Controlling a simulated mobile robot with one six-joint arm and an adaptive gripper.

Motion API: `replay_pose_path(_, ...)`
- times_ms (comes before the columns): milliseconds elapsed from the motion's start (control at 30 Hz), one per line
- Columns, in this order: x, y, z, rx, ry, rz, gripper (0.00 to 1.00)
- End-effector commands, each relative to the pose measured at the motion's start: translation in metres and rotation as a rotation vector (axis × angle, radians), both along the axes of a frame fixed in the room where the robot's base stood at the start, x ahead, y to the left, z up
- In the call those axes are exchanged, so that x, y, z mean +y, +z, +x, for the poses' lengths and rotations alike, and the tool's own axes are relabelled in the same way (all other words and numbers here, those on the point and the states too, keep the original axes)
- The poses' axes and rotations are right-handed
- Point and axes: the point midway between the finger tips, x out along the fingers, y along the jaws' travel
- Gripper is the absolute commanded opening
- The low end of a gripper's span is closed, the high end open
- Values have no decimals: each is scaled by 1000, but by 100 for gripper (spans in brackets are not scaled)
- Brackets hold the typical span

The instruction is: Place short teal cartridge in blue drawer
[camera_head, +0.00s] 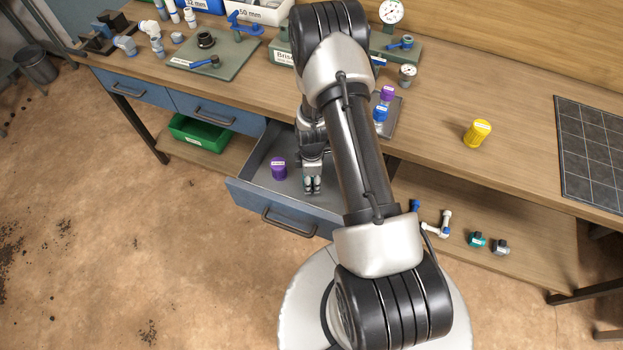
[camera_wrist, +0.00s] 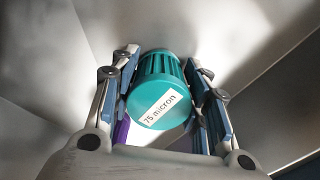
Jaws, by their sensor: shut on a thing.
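The teal cartridge (camera_wrist: 158,92), labelled "75 micron", sits between both fingers of my gripper (camera_wrist: 160,100) in the wrist view. My gripper (camera_head: 312,188) is shut on it and is down inside the open blue drawer (camera_head: 250,197) in the head view. The cartridge itself is hidden by my gripper in the head view. A purple cartridge (camera_head: 279,168) stands in the drawer to the left of my gripper. A bit of purple (camera_wrist: 121,132) shows behind the left finger in the wrist view. I cannot tell whether the teal cartridge touches the drawer floor.
A yellow cartridge (camera_head: 477,133) stands on the bench (camera_head: 440,165). A blue cartridge (camera_head: 380,114) and another purple one (camera_head: 387,93) stand on a grey tray beside my arm. A green bin (camera_head: 200,134) and several fittings lie on the lower shelf. Two other drawers are shut.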

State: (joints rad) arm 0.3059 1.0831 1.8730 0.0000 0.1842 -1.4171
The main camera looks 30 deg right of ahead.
Motion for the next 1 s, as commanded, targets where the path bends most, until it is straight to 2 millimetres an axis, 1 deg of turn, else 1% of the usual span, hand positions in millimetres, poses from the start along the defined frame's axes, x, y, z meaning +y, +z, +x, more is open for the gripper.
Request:
replay_pose_path(67, 0, -4, 0, 0, 0, 0, 16)
replay_pose_path(100, 0, -4, 0, 1, 0, 0, 43)
replay_pose_path(400, 0, -3, 0, 1, 0, 0, 63)
replay_pose_path(767, 0, 0, 0, 1, 0, 0, 63)
replay_pose_path(867, 0, 10, 0, -1, 0, 0, 63)
replay_pose_path(1000, 0, 39, 1, -2, 0, -1, 63)
